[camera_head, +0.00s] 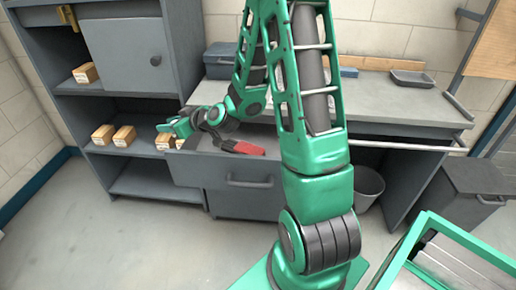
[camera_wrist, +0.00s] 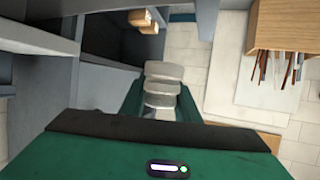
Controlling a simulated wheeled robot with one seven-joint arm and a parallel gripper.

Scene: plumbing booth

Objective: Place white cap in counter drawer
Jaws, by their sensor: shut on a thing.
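My gripper (camera_wrist: 160,100) is shut on a pale, whitish stepped round piece, the white cap (camera_wrist: 163,84), which shows between the green fingers in the wrist view. In the head view my gripper (camera_head: 174,128) is at the left end of the counter, beside the shelf unit; the cap cannot be made out there. The counter drawer (camera_head: 245,190) has a grey front with a bar handle and appears pulled out. A red and dark tool (camera_head: 240,147) shows at its opening. My arm hides part of the drawer and counter.
A grey shelf unit (camera_head: 128,105) with several small cardboard boxes (camera_head: 124,136) stands at the left. The counter top (camera_head: 385,98) bears a blue-grey case (camera_head: 221,60) and a shallow tray (camera_head: 411,79). A bucket (camera_head: 368,187) and a dark bin (camera_head: 475,190) stand at the right.

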